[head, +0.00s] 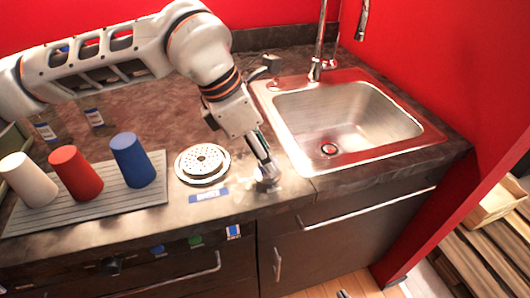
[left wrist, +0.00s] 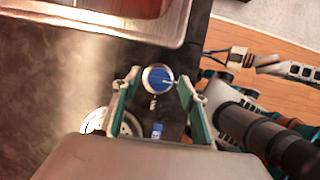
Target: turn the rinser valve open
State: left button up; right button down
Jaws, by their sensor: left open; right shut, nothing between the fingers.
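The rinser valve (head: 267,180) is a small knob at the counter's front edge, right of the round perforated rinser plate (head: 203,161). In the left wrist view the valve (left wrist: 157,78) shows a round blue face with a silver rim and a small pale handle. My left gripper (head: 264,168) points down at the valve. Its open fingers (left wrist: 157,90) stand on either side of the knob; I cannot tell whether they touch it. Only a small dark tip of my right gripper (head: 343,294) shows at the bottom edge of the head view, shut and away from the valve.
A steel sink (head: 350,110) with a tall faucet (head: 318,55) lies right of the valve. White (head: 28,180), red (head: 76,173) and blue (head: 133,160) cups stand on a grey ribbed mat (head: 110,208) at left. A blue label (head: 209,195) lies before the rinser plate.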

pick_arm(q)
jog(key=shift+d+f, duration=0.1)
jog(key=c, duration=1.1)
pick_arm(e)
jog(key=shift+w+r, duration=0.2)
jog(key=shift+w, duration=0.1)
